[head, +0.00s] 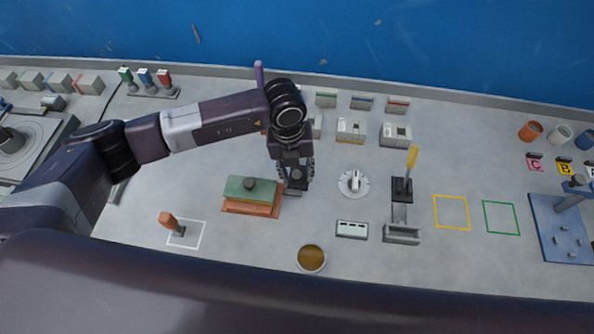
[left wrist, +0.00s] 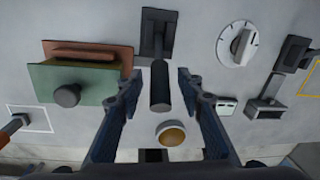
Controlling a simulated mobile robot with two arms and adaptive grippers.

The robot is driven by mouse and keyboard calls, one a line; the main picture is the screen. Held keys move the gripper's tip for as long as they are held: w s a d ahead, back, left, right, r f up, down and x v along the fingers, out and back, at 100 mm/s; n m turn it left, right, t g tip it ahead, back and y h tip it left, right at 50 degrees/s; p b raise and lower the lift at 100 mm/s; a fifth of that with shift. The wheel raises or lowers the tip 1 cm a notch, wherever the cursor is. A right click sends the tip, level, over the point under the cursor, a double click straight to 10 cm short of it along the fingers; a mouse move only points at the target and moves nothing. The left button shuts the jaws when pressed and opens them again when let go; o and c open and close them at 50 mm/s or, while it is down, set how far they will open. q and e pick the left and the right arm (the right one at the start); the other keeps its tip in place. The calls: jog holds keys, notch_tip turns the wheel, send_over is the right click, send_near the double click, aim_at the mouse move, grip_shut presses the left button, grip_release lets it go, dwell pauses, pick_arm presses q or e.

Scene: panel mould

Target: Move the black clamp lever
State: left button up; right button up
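The black clamp lever (left wrist: 160,90) shows in the left wrist view, with a dark base plate on the grey table and a cylindrical handle pointing towards the camera. My left gripper (left wrist: 159,84) is open, with one finger on each side of the handle and a visible gap on both sides. In the head view, my left gripper (head: 293,176) points down over the lever's dark base (head: 295,190) and hides most of the lever. My right gripper is in neither view.
A green block on an orange-brown base (head: 252,196) stands close left of the gripper. A white dial (head: 354,183) and a yellow-handled lever (head: 410,165) stand to the right. A brown-topped round cup (head: 311,258) is in front. Yellow (head: 451,212) and green outlines mark clear table.

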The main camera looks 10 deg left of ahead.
pick_arm(q)
jog(key=shift+c, duration=0.4)
jog(key=c, duration=0.5)
grip_shut()
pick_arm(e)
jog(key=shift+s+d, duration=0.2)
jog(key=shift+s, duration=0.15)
